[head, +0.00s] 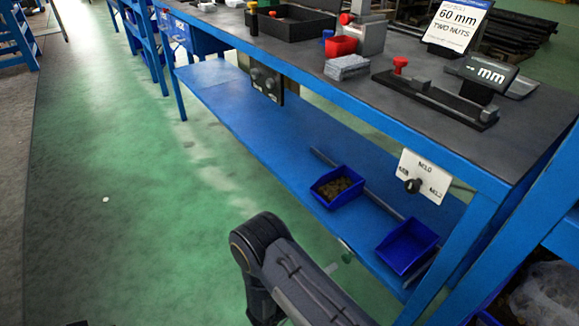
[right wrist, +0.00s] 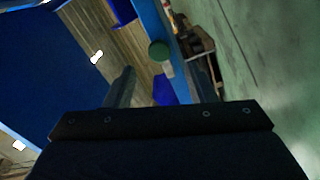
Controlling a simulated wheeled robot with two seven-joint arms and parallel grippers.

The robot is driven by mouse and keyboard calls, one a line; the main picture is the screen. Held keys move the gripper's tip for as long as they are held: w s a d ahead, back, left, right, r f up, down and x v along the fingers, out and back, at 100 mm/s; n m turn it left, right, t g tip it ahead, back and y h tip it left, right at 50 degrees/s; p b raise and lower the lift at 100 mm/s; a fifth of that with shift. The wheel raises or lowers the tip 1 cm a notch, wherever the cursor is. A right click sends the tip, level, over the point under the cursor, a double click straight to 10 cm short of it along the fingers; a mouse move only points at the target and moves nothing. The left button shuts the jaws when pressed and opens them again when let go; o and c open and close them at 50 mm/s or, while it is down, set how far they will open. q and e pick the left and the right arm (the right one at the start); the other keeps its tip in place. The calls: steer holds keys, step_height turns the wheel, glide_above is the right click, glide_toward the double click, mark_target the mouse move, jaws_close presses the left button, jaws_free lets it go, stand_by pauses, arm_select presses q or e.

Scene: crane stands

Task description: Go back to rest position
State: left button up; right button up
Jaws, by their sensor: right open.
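My right arm comes up from the bottom of the head view, in front of the workbench's lower shelf. Its jaws cannot be made out there. In the right wrist view my right gripper (right wrist: 164,86) is open, one finger at each side, with nothing held between them. A dark green round thing (right wrist: 159,52) shows beyond the fingers, apart from them. My left gripper is not in view.
The blue workbench (head: 382,116) stands to the right. Its lower shelf (head: 232,93) holds a blue bin of brownish parts (head: 322,196) and a blue bin that looks empty (head: 404,250). A knob plate (head: 424,172) hangs on the bench front.

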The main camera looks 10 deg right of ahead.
steer(key=w+r+m+t+y, duration=0.1)
steer(key=w+r+m+y, duration=0.3)
steer(key=w+r+y, duration=0.45)
steer(key=w+a+r+t+y, duration=0.2)
steer(key=a+r+y, duration=0.1)
steer(key=r+y, duration=0.8)
steer(key=s+r+n+g+y, duration=0.1)
steer(key=s+r+y, duration=0.1)
steer(key=s+r, duration=1.05)
steer(key=s+d+f+g+h, duration=0.1)
steer(key=s+f+g, duration=0.1)
steer(key=s, duration=0.7)
steer(key=s+d+f+g, duration=0.1)
steer(key=s+d+f, duration=0.1)
steer(key=s, duration=0.6)
step_height(320, 180, up, 30)
steer(key=p, duration=3)
steer(key=shift+s+r+n+p, duration=0.2)
steer(key=shift+s+n+p, duration=0.05)
steer(key=shift+n+p, duration=0.1)
